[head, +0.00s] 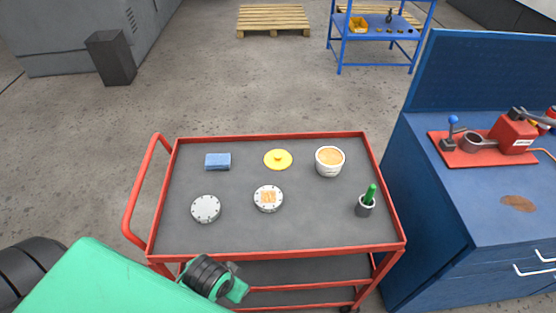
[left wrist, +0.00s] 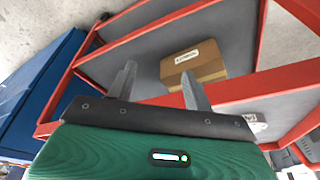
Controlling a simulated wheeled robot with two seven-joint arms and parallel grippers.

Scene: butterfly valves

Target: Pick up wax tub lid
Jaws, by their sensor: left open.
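The wax tub lid (head: 278,159), a yellow disc with a small knob, lies flat on the cart's grey top near its back edge. The wax tub (head: 329,161), white with orange wax showing, stands open to its right. My left gripper (left wrist: 158,71) is open, with nothing between its two grey fingers in the left wrist view. In the head view my left arm comes in at the bottom left, and its wrist is by the cart's front edge, well short of the lid. The fingers are not clear there. My right gripper is not in view.
The red-railed cart (head: 310,235) also carries a blue sponge (head: 218,161), two round flanged discs (head: 206,209) (head: 268,198) and a green-handled tool in a cup (head: 367,202). A cardboard box (left wrist: 193,64) sits below. A blue workbench (head: 480,195) stands right.

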